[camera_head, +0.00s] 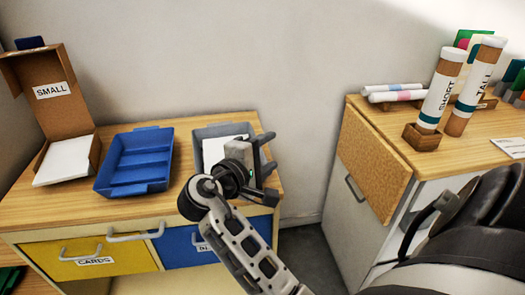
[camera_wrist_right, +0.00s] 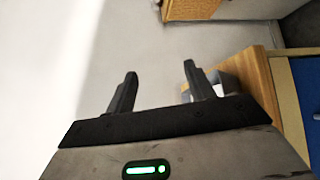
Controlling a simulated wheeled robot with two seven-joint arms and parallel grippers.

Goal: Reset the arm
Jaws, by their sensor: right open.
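My right gripper (camera_head: 268,154) is in front of the right part of the left table in the head view, covering part of a grey tray (camera_head: 236,127). In the right wrist view my right gripper (camera_wrist_right: 158,84) has its two dark fingers spread apart with nothing between them. A pale wall lies beyond the fingers, and the wooden table edge (camera_wrist_right: 256,84) is to their right. My left gripper is not in view.
The left table holds a cardboard box (camera_head: 58,115) labelled SMALL and a blue divided tray (camera_head: 137,187). Below are a yellow drawer (camera_head: 45,254) and a blue drawer (camera_head: 181,246). The right cabinet carries tubes labelled SHORT (camera_head: 439,92) and TALL (camera_head: 474,87). A floor gap separates the furniture.

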